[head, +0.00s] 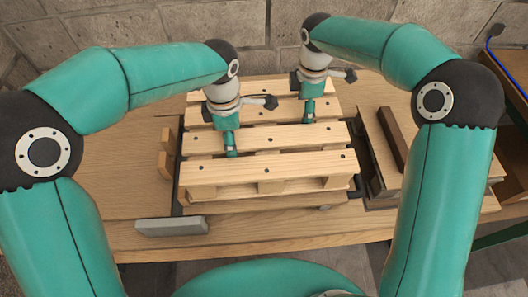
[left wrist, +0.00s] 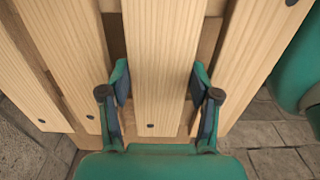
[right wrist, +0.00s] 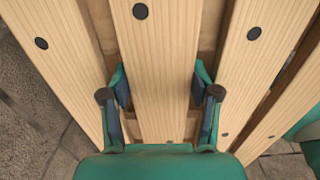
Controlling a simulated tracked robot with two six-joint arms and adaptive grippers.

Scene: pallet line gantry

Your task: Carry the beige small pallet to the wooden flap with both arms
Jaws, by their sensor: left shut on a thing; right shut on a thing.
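The beige small pallet (head: 262,173) lies level in the middle of the head view, its slats running left to right. My left gripper (head: 231,152) is shut on one of its slats, nearer the front; the left wrist view shows a finger on each side of that slat (left wrist: 163,50). My right gripper (head: 309,117) is shut on a slat farther back, and the right wrist view shows its fingers astride the slat (right wrist: 160,60). The pallet's underside is mostly hidden, so I cannot tell whether it touches what is below. I cannot clearly identify the wooden flap.
A wooden table (head: 115,175) spreads beneath the pallet, with clear room at left. A grey block (head: 172,226) sits at its front left. Small wooden blocks (head: 165,165) stand left of the pallet. A low wooden stack with a dark brown bar (head: 391,138) stands close on the right. A stone wall (head: 180,25) is behind.

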